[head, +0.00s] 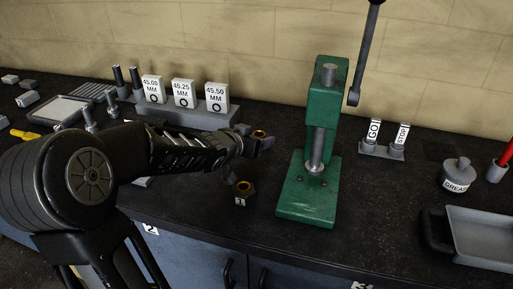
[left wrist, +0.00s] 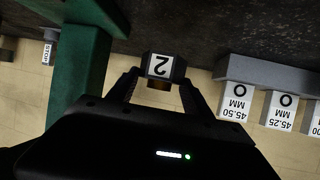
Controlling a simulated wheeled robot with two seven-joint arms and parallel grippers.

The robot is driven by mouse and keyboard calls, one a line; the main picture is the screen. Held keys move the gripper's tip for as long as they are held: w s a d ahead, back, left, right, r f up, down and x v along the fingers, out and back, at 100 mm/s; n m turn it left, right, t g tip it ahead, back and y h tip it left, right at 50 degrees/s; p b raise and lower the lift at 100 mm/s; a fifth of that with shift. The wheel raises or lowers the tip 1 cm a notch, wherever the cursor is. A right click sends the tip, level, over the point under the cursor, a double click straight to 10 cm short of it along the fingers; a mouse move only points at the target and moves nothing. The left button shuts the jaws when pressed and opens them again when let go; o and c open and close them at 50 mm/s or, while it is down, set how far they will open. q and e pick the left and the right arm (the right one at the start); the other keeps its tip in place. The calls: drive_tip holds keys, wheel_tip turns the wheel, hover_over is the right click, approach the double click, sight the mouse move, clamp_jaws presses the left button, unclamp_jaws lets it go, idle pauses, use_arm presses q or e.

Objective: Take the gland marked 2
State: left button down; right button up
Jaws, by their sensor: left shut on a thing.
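My left gripper (head: 243,145) reaches in from the left and is shut on a dark gland (head: 261,137) with a brass-coloured inside, held above the bench to the left of the green press. In the left wrist view the gland (left wrist: 159,67) shows a white label with an upside-down 2, between the two fingers of the left gripper (left wrist: 158,87). A second dark gland (head: 244,190), marked 1, stands on the bench below the gripper. My right gripper is not in view.
The green press (head: 306,203) with its upright lever (head: 366,50) stands mid-bench. A grey block (head: 208,118) with size cards is behind my arm. GO and STOP cards (head: 374,131), a grease pot (head: 457,176) and a grey tray (head: 485,232) are to the right.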

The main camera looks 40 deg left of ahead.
use_arm(q)
wheel_tip(320, 180, up, 3)
drive_tip(key=shift+p, duration=0.5)
